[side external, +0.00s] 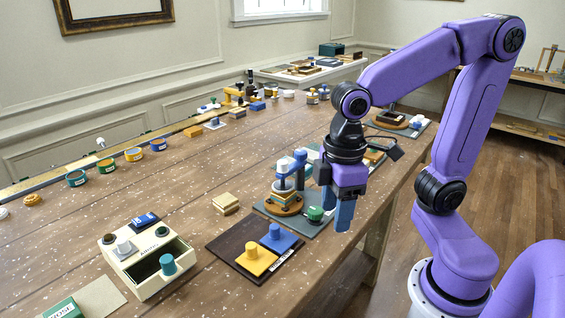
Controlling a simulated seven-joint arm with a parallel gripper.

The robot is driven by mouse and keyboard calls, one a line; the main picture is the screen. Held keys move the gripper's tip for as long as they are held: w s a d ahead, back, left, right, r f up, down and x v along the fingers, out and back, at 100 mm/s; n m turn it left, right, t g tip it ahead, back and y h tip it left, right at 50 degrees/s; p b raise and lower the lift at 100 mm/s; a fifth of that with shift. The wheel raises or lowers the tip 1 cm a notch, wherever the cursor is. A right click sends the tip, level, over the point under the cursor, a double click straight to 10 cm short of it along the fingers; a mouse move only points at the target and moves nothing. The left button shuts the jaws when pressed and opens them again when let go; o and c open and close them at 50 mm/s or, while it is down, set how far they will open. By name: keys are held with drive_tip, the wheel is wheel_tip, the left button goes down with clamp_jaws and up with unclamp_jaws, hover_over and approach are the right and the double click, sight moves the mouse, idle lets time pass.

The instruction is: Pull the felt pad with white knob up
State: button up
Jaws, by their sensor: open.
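My gripper (344,222) hangs above the right edge of the table, fingers pointing down, open and with nothing seen between them. A small pad with a whitish knob (215,122) lies far back on the table, well left of my gripper. Another white knob (122,244) stands on top of a cream box at the front left. Which of these is the felt pad with white knob, I cannot tell at this size.
A press on a round wooden base (283,205) and a green knob (315,213) stand on a grey mat just left of my gripper. The cream box (147,256) has an open drawer. Several round tins line the far left edge.

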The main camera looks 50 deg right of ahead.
drive_tip(key=w+r+m, duration=0.2)
drive_tip(key=w+r, duration=0.2)
drive_tip(key=w, duration=0.2)
wheel_tip(320, 180, up, 11)
drive_tip(key=m, duration=0.6)
hover_over(283, 161)
wheel_tip(283, 161, down, 17)
drive_tip(key=shift+a+f, duration=0.1)
drive_tip(key=shift+f, duration=0.1)
